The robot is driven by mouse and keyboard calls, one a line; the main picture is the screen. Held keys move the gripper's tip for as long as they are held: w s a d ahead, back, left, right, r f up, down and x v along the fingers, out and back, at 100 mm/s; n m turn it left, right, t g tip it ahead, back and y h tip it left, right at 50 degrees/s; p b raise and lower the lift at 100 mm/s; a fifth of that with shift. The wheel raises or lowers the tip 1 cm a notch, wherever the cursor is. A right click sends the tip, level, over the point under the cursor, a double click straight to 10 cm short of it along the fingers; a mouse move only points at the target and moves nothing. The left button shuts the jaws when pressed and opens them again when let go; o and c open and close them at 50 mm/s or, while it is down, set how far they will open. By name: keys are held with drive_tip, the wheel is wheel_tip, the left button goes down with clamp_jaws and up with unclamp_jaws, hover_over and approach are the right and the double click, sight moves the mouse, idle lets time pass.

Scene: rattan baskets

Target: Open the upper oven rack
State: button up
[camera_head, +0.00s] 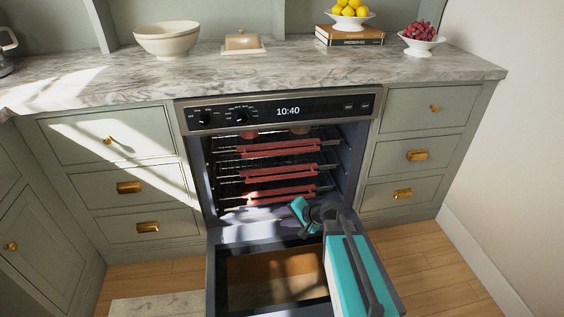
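The oven (205,175) stands open under the counter, its door (216,280) folded down. Inside are stacked wire racks with reddish front bars. The upper rack (278,148) sits in the upper part of the cavity. It appears pushed in, level with the racks below. My gripper (301,208), at the end of my teal and dark arm, is low in front of the cavity, above the open door. It is below and slightly right of the upper rack's bar and appears apart from it. Its fingers are too small and blocked to read.
A middle rack (280,172) and a lower rack (280,193) lie below. The marble counter (300,70) overhangs the oven. Drawers with brass handles flank it on the left (115,135) and right (425,108). My forearm covers the door's right side. Wooden floor (430,265) is clear at right.

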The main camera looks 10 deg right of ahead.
drive_tip(key=w+d+r+m+t+b, duration=0.2)
drive_tip(key=w+d+r+t+b, duration=0.15)
drive_tip(key=w+r, duration=0.3)
drive_tip(key=m+t+b, duration=0.3)
drive_tip(key=t+b, duration=0.1)
drive_tip(key=b, duration=0.1)
approach(283, 153)
drive_tip(key=v, duration=0.2)
drive_tip(key=shift+s+d+r, duration=0.1)
drive_tip(key=shift+s+r, duration=0.15)
drive_tip(key=shift+r, duration=0.05)
drive_tip(key=shift+w+f, duration=0.1)
drive_tip(key=shift+w, duration=0.05)
drive_tip(key=shift+b+x, duration=1.2)
drive_tip(key=shift+x, duration=5.55)
drive_tip(key=shift+f, duration=0.2)
clamp_jaws()
